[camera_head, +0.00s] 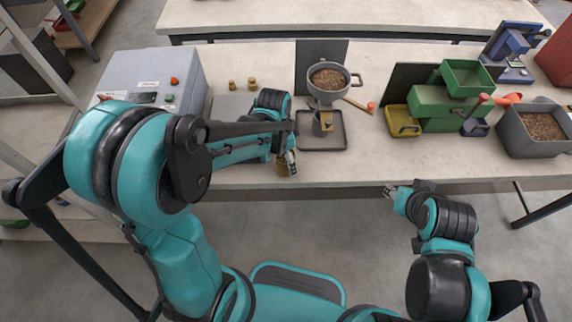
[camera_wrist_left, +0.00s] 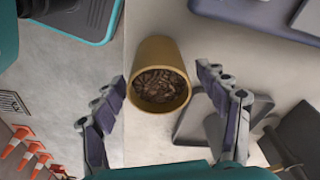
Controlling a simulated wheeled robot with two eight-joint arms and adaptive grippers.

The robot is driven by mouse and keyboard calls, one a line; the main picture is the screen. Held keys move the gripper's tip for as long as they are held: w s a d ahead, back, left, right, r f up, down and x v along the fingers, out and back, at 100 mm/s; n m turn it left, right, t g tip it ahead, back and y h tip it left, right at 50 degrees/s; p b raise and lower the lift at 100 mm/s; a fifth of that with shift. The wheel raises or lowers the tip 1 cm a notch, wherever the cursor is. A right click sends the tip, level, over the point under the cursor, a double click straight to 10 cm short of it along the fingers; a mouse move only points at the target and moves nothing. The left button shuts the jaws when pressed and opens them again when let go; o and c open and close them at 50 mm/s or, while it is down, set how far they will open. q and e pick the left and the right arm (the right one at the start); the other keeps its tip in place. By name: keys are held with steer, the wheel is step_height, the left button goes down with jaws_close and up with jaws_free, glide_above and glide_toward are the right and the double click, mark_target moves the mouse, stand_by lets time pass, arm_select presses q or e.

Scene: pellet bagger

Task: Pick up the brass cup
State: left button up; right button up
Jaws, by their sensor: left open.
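The brass cup (camera_wrist_left: 160,50) holds brown pellets and stands at the table's front edge in the left wrist view. In the head view the cup (camera_head: 282,167) is partly hidden by my left gripper (camera_head: 289,160). In the left wrist view the two fingers of my left gripper (camera_wrist_left: 162,84) are spread wide, one on each side of the cup, with gaps between them and its wall. The cup is not held. My right gripper (camera_head: 390,191) hangs in front of the table's edge, away from the cup; its finger opening is too small to judge.
A hopper of pellets (camera_head: 329,80) stands above a dark square tray (camera_head: 322,142) right of the cup. Green bins (camera_head: 440,103) and a grey pellet bin (camera_head: 536,128) stand right.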

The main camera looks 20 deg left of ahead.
arm_select(q)
step_height(320, 180, down, 3)
steer(key=shift+w+d+f+b, duration=0.1)
steer(key=shift+d+f+b, duration=0.05)
steer(key=shift+b, duration=0.35)
steer(key=c, duration=1.3)
steer(key=shift+o, duration=0.2)
